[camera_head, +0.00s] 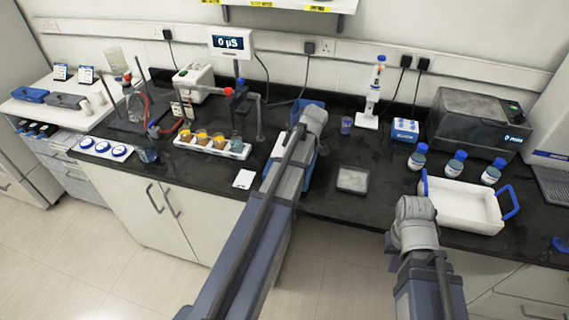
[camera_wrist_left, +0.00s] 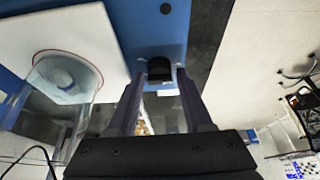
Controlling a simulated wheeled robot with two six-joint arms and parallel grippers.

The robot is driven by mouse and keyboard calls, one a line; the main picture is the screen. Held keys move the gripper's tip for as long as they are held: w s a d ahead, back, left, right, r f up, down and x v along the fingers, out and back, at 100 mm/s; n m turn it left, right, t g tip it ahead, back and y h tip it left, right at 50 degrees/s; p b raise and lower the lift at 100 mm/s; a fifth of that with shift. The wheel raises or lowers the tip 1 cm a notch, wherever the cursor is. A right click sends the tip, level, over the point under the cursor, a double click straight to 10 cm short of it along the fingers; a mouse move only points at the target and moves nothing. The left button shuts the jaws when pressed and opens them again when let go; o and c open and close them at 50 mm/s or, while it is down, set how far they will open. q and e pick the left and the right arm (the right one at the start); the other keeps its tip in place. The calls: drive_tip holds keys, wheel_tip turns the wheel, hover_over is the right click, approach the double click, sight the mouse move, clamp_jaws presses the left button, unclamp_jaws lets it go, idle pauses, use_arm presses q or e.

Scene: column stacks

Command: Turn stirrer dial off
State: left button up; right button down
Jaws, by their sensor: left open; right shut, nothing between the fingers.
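The stirrer has a blue body (camera_head: 308,104) and a pale top. In the head view it is mostly hidden behind my left arm. In the left wrist view its blue front (camera_wrist_left: 125,22) carries a black dial (camera_wrist_left: 160,65). My left gripper (camera_wrist_left: 161,74) is open, with its fingertips on either side of the dial. I cannot tell whether they touch it. The dial's setting is not readable. In the head view the left fingers are hidden by the arm. My right gripper (camera_head: 393,252) is shut and empty, low in front of the bench near the white tray.
A white tray with blue handles (camera_head: 462,205) and several blue-capped bottles (camera_head: 455,164) stand at the right. A balance-like pad (camera_head: 352,180) lies right of the stirrer. A vial rack (camera_head: 212,145) stands left.

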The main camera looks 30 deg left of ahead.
use_arm(q)
drive_tip(key=p+v, duration=0.7)
drive_tip(key=shift+d+r, duration=0.2)
drive_tip(key=shift+r, duration=0.15)
drive_tip(key=shift+f, duration=0.1)
drive_tip(key=s+d+f+m+h+b, duration=0.1)
drive_tip(key=s+d+f+m, duration=0.1)
drive_tip(key=s+d+m, duration=0.4)
drive_tip(key=s+d+f+m+h+b, duration=0.1)
drive_tip(key=s+d+m, duration=0.4)
drive_tip(key=d+m, duration=0.5)
drive_tip(key=s+d+f+m+t+h+b, duration=0.1)
drive_tip(key=s+d+f+m+b, duration=0.2)
drive_tip(key=s+d+m, duration=0.3)
drive_tip(key=d+m, duration=0.2)
drive_tip(key=d, duration=0.2)
drive_tip(key=shift+s+d+m, duration=0.3)
drive_tip(key=shift+d, duration=0.1)
drive_tip(key=shift+f, duration=0.1)
